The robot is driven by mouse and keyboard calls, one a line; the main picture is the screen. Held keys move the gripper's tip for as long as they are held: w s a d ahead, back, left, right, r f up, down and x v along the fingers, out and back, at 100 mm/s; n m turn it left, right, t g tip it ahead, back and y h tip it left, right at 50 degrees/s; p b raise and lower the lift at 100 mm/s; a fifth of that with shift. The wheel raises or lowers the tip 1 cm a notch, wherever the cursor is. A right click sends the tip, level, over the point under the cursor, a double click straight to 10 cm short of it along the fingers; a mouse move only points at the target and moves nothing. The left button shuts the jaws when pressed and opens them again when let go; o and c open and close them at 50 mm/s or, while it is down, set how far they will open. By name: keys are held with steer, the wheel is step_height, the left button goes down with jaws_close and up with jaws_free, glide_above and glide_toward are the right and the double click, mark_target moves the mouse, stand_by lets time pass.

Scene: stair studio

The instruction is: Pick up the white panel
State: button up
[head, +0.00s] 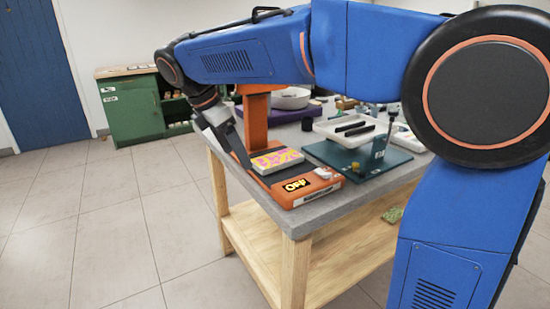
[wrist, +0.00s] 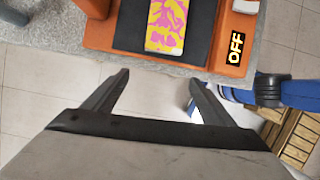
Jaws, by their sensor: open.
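I cannot make out a thing that is clearly a white panel. A flat block with a pink and yellow patterned top and a pale side (head: 277,161) lies on the orange device with the "OFF" display (head: 312,191). In the wrist view the patterned block (wrist: 166,25) lies on the device's dark plate (wrist: 198,35).
The grey-topped wooden table (head: 317,211) has a lower shelf. An orange upright (head: 256,120), a white bowl (head: 290,98) and a green base (head: 348,160) crowd its top. A green cabinet (head: 132,108) stands behind left. The tiled floor at left is clear.

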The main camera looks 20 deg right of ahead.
glide_above(278, 158)
steer(key=a, duration=0.3)
steer(key=shift+s+d, duration=0.15)
steer(key=shift+s, duration=0.2)
steer(key=shift+x, duration=2.55)
steer(key=c, duration=1.3)
steer(key=shift+r, duration=0.1)
